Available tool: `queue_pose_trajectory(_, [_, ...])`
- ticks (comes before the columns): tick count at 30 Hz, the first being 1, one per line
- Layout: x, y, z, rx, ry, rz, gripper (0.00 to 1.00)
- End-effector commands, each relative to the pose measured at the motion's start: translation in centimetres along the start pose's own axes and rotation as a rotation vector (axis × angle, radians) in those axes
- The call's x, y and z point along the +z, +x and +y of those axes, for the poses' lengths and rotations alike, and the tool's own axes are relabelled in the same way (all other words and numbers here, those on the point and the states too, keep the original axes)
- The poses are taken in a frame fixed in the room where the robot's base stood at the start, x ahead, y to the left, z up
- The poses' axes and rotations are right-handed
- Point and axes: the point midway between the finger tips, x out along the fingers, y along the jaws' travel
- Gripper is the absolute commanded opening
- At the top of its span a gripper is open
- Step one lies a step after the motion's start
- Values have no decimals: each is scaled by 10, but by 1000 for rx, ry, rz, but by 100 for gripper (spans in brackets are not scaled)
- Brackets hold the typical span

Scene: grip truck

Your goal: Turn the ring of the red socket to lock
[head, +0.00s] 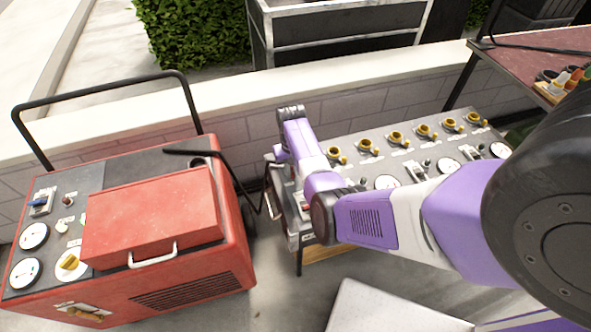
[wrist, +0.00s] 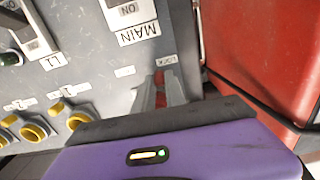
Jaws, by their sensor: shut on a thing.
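The red socket (wrist: 160,101) is on the grey panel (wrist: 100,75), by a small label that reads LOCK. Only small red parts of it show between my fingers. My gripper (wrist: 164,88) is shut on its ring, with one grey finger on each side. The fingers and the gripper body hide most of the ring, so its exact turn cannot be told. In the head view my arm reaches over the left end of the panel (head: 405,165), and the red socket and my fingertips are hidden there.
Several yellow sockets (wrist: 33,131) are on the same panel. A switch marked MAIN (wrist: 126,12) and another marked L1 (wrist: 30,38) are close by. A red machine (head: 155,215) with a black handlebar stands close to the panel's left end. A low wall (head: 230,100) runs behind.

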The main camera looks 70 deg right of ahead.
Motion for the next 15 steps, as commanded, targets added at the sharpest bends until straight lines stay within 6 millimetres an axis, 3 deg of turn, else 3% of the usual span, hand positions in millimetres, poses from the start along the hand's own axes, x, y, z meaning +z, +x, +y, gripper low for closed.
queue_pose_trajectory(15, [-3,0,-6,-1,110,3,0])
